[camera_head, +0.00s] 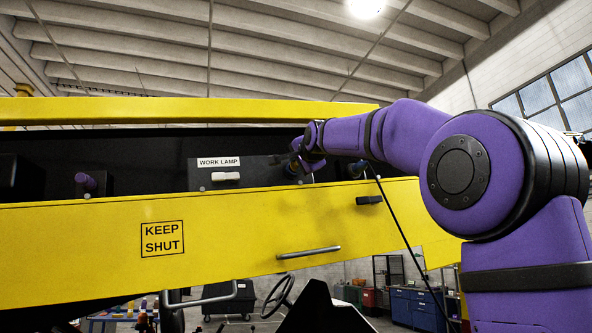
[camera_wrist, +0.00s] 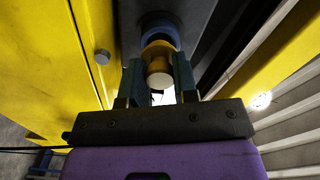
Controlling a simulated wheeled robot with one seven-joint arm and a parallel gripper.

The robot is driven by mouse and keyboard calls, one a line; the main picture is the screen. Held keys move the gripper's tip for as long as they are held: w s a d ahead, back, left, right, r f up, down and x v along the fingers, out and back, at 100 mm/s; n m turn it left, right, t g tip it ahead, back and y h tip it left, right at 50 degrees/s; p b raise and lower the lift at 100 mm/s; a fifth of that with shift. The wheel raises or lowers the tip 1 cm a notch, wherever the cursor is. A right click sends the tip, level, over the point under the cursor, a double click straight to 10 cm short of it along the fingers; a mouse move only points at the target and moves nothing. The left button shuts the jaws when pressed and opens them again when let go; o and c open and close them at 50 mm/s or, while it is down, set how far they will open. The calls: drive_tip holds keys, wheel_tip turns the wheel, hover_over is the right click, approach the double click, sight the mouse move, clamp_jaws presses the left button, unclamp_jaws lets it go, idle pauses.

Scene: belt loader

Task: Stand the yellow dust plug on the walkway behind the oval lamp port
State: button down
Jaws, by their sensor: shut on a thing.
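My gripper (camera_wrist: 158,78) is shut on the yellow dust plug (camera_wrist: 158,50), which sits between the two fingers in the wrist view with a pale round end towards the camera. Just beyond the plug is a blue round fitting (camera_wrist: 160,27) on a dark panel; I cannot tell whether the plug is still in it or apart. In the head view my gripper (camera_head: 297,163) is at the panel, right of the WORK LAMP label (camera_head: 218,162), and the plug is hidden. A white fitting (camera_head: 226,176) sits below that label. I cannot make out the oval port's shape or the walkway behind it.
A long yellow beam marked KEEP SHUT (camera_head: 162,238) runs in front of the dark panel, with a yellow rail (camera_head: 180,110) above. A purple knob (camera_head: 87,182) stands left on the panel. A grey handle (camera_head: 308,252) and a black latch (camera_head: 369,200) stick out from the beam.

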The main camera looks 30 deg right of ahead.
drive_tip(key=shift+v, duration=1.1)
drive_tip(key=shift+f, duration=0.15)
